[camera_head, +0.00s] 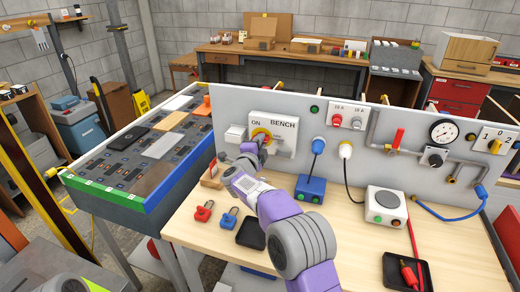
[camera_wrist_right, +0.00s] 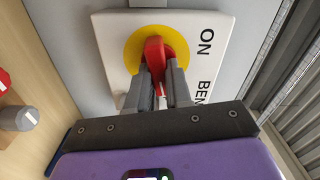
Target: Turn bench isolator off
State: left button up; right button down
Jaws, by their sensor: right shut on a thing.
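The bench isolator is a white box (camera_head: 286,127) marked ON and BENCH on the upright grey panel. It carries a yellow disc (camera_wrist_right: 132,48) with a red rotary handle (camera_wrist_right: 155,52). My right gripper (camera_head: 259,146) reaches the box from the front. In the right wrist view my right gripper (camera_wrist_right: 165,82) has its two grey fingers on either side of the red handle, closed on it. The fingers hide part of the handle and the disc, so I cannot tell the exact switch position. My left gripper is not in view.
Red and blue padlocks (camera_head: 229,218) and a black tray (camera_head: 251,234) lie on the wooden bench (camera_head: 330,256) below my right arm. A blue box (camera_head: 310,189) with a cable stands to the right. Gauge and pipes (camera_head: 443,132) are farther right.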

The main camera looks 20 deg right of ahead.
jog(key=shift+d+r+m+b, duration=0.15)
jog(key=shift+m+b, duration=0.6)
jog(key=shift+m, duration=0.45)
jog(key=c, duration=1.2)
grip_release()
jog(key=shift+o, duration=0.8)
jog(key=shift+w, duration=0.1)
jog(key=v, duration=0.7)
jog(key=shift+s+a, duration=0.25)
jog(key=shift+p, duration=0.4)
